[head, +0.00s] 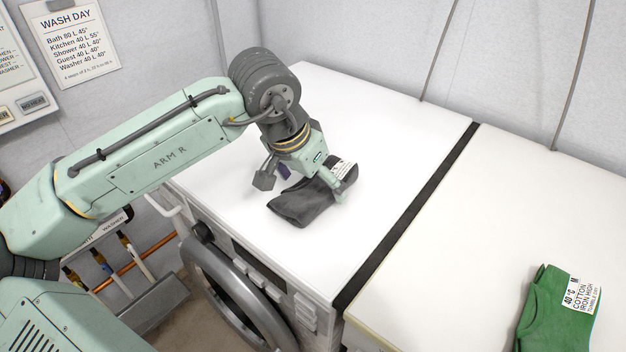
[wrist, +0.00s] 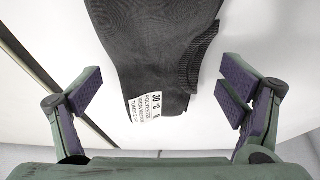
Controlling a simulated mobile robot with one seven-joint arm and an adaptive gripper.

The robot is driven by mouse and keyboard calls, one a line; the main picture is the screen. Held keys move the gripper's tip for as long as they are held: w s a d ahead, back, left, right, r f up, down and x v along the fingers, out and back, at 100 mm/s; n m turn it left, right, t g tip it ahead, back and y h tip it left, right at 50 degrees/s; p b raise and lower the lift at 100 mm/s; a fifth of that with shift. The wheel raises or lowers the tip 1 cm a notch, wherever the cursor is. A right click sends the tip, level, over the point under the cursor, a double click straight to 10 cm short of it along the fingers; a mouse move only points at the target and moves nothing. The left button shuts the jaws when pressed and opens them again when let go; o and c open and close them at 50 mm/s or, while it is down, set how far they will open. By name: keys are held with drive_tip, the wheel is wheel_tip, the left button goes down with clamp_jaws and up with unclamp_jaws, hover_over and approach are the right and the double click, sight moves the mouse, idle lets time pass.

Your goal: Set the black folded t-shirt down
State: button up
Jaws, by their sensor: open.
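The black folded t-shirt (head: 300,205) lies on the white top of the washer (head: 330,110), near its front edge. In the wrist view the t-shirt (wrist: 165,50) shows dark cloth with a white care label (wrist: 150,107) at its near end. My gripper (head: 305,188) is over the shirt's label end in the head view. My gripper hides part of the shirt in the head view.
A green folded garment (head: 556,312) with a care label lies on the white surface (head: 500,220) to the right. A dark gap (head: 410,215) separates the two tops. The washer top behind the shirt is clear, with walls beyond.

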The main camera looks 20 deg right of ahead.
drive_tip(key=b+v, duration=0.1)
drive_tip(key=v, duration=1.1)
